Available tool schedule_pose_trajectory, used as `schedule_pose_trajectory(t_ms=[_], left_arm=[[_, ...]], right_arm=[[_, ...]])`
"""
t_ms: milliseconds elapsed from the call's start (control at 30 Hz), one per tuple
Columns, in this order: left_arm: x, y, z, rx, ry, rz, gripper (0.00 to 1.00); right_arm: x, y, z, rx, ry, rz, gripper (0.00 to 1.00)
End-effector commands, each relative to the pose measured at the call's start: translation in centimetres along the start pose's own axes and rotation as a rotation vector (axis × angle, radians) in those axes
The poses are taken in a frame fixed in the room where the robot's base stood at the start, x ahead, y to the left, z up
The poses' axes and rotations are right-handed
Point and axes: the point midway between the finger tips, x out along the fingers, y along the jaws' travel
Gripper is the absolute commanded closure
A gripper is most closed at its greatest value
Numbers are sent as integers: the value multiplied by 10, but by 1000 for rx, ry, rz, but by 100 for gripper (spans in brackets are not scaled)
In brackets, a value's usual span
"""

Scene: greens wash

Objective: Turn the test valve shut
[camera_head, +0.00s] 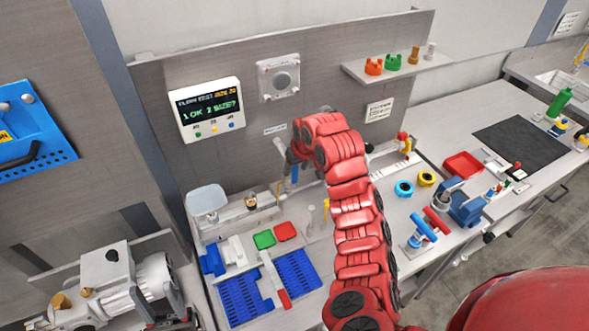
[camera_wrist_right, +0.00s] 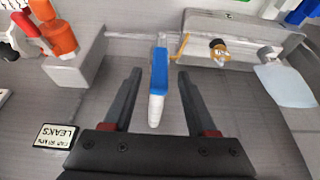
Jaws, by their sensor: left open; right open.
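The test valve's lever, a blue grip with a pale end (camera_wrist_right: 158,72), stands between the two dark fingers of my right gripper (camera_wrist_right: 157,76) in the right wrist view. The fingers are open, with a gap on each side of the lever. In the head view my red right arm reaches up to the back panel, and its wrist hides most of the valve. A small bit of blue (camera_head: 294,173) shows below the right gripper (camera_head: 291,163). I cannot tell the lever's exact angle to the pipe. My left gripper is not in view.
A display box (camera_head: 207,108) hangs on the panel to the left. A shelf (camera_head: 400,65) with coloured fittings is at upper right. A green tray (camera_head: 264,239) and blue mats (camera_head: 240,297) lie on the bench. A "LEAKS" label (camera_wrist_right: 59,137) shows in the wrist view.

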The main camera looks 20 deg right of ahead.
Motion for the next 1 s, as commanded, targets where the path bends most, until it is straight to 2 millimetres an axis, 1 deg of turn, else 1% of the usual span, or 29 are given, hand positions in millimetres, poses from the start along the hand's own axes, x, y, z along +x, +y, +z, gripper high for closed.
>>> schedule_pose_trajectory(t_ms=[33, 200, 300, 600, 633, 933, 1000], left_arm=[[8, 0, -1, 0, 0, 0, 50], [13, -1, -2, 0, 0, 0, 50], [14, -1, -2, 0, 0, 0, 50], [14, -1, -2, 0, 0, 0, 50], [14, -1, -2, 0, 0, 0, 50], [14, -1, -2, 0, 0, 0, 50], [14, -1, -2, 0, 0, 0, 50]], right_arm=[[5, -1, 0, 2, -7, 0, 43], [23, 0, 0, 3, -3, -1, 43], [28, 0, 0, 1, -1, 1, 43], [31, 1, 0, 0, 1, 2, 43], [31, 1, 0, 0, 1, 2, 44], [31, 1, 0, 0, 1, 2, 98], [31, 1, 0, 1, 1, 2, 100]])
